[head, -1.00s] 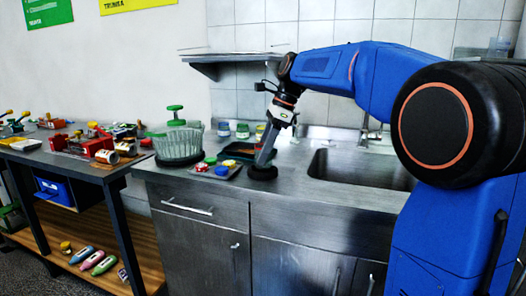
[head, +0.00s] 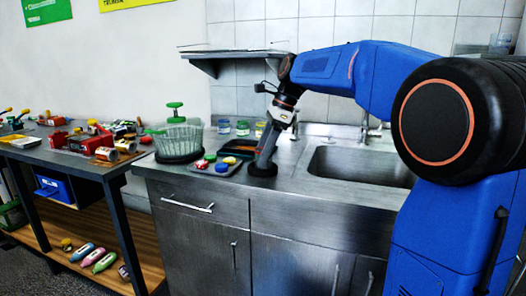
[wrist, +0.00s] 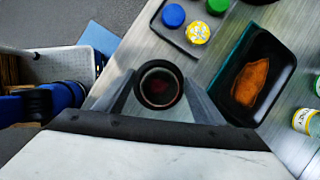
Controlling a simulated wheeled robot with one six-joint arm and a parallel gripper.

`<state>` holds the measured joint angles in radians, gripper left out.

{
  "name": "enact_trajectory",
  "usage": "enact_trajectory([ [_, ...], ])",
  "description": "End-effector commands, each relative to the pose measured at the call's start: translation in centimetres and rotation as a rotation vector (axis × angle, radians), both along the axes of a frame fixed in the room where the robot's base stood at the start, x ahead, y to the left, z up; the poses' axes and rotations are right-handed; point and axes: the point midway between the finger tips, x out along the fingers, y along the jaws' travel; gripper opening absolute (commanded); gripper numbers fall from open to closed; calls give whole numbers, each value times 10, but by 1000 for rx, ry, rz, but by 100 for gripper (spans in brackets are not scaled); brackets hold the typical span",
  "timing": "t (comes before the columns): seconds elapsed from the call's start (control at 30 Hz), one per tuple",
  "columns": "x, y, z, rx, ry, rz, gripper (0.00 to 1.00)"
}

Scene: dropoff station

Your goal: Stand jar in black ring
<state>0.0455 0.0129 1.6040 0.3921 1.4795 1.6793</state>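A round jar (wrist: 159,88) with a dark reddish inside shows from above in the wrist view, between the two fingers of my gripper (wrist: 158,77). A black band surrounds it there. In the head view my gripper (head: 265,158) points down at the counter, its tips right at the black ring (head: 263,171). The ring lies flat on the counter. The fingers largely hide the jar in the head view. I cannot tell whether the fingers press on the jar or stand slightly apart from it, nor whether the jar rests fully down.
A black tray (wrist: 232,93) with a brown item lies close right of my gripper in the wrist view. A small tray (head: 218,173) with coloured lids, a glass basin (head: 180,140) and several jars (head: 242,128) stand nearby. The sink (head: 360,165) is to the right.

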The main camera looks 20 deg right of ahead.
Motion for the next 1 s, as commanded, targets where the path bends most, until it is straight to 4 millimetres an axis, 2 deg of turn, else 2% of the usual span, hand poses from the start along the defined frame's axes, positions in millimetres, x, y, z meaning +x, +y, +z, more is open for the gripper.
enact_trajectory([
  [0.17, 0, 0, 3, 0, 0, 0, 63],
  [0.27, 0, 0, 12, 0, -2, 0, 63],
  [0.7, -4, -32, 87, 0, -2, -2, 63],
  [1.0, -8, -44, 119, 0, -1, -1, 63],
])
